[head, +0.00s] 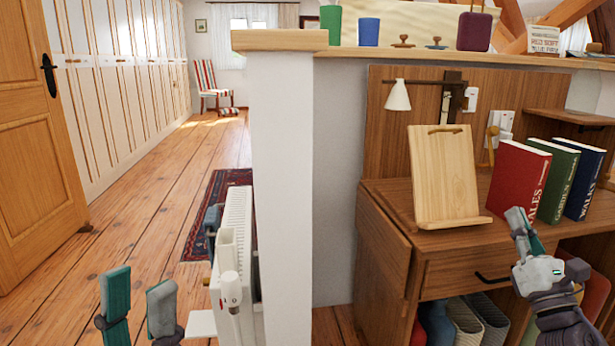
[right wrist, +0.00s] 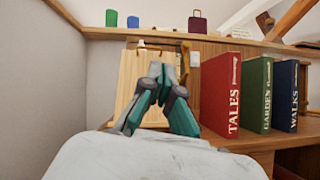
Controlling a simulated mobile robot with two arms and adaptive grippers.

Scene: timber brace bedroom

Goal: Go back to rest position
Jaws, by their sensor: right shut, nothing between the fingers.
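My left gripper (head: 138,280) is at the lower left of the head view, over the wooden floor, its two fingers apart with nothing between them. My right gripper (head: 517,216) is at the right of the head view, in front of the desk and below the books. In the right wrist view my right gripper (right wrist: 161,70) has its fingertips together, with nothing held, in front of the wooden book stand (right wrist: 126,85). The same stand (head: 444,175) rests upright on the desk (head: 390,215), to the left of the right gripper in the head view.
Red (head: 515,185), green (head: 560,178) and blue (head: 584,185) books stand on the desk close to my right gripper. A white post (head: 280,180) and a radiator (head: 236,235) lie between my grippers. An open door (head: 40,150) is at left; the floor beyond is mostly clear.

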